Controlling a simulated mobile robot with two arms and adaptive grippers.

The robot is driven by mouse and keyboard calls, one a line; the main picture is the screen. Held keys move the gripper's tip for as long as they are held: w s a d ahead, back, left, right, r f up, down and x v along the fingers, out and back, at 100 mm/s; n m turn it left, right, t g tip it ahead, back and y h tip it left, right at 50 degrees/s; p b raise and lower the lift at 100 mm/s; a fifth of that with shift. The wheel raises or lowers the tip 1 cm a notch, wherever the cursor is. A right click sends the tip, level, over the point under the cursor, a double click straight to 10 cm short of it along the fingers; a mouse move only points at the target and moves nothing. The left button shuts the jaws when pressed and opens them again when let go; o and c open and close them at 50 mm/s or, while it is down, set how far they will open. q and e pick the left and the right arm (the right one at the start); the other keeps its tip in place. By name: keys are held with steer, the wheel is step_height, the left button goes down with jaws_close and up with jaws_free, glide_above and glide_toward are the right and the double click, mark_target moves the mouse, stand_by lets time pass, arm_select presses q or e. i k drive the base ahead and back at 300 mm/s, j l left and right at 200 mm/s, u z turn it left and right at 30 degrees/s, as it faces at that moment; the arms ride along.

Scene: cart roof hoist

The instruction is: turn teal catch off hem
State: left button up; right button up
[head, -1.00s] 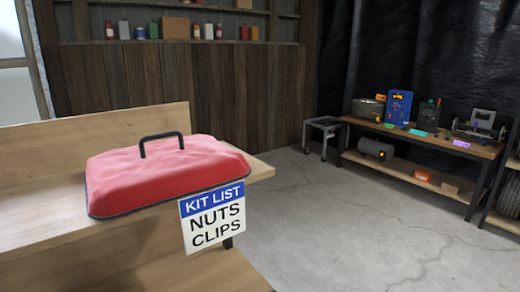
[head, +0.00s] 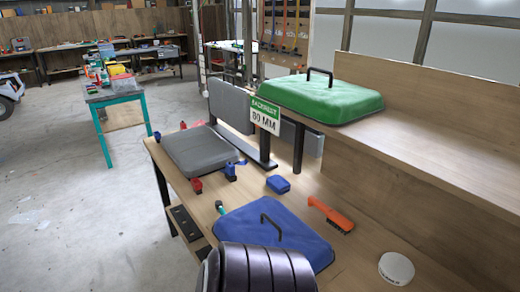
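A blue soft cover (head: 298,236) with a black handle lies on the lower wooden bench. A small teal catch (head: 219,206) with a dark part sits at its far left corner; whether it grips the hem is too small to tell. A dark ribbed shape at the bottom hides the cover's near left part. Neither of my grippers can be made out.
A green cover (head: 320,99) lies on the raised shelf (head: 420,150). A grey pad (head: 200,152), red catch (head: 196,186), blue catch (head: 230,172), blue block (head: 278,184), orange brush (head: 331,214) and white round tin (head: 396,268) are on the bench. The floor at left is open.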

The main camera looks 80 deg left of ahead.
mark_target(219, 206)
steer(key=u, duration=3)
steer(key=k+j+u, duration=0.1)
steer(key=j+u, duration=0.15)
steer(key=u, duration=0.15)
steer(key=k+j+u, duration=0.1)
steer(key=j+u, duration=0.2)
steer(key=u, duration=0.15)
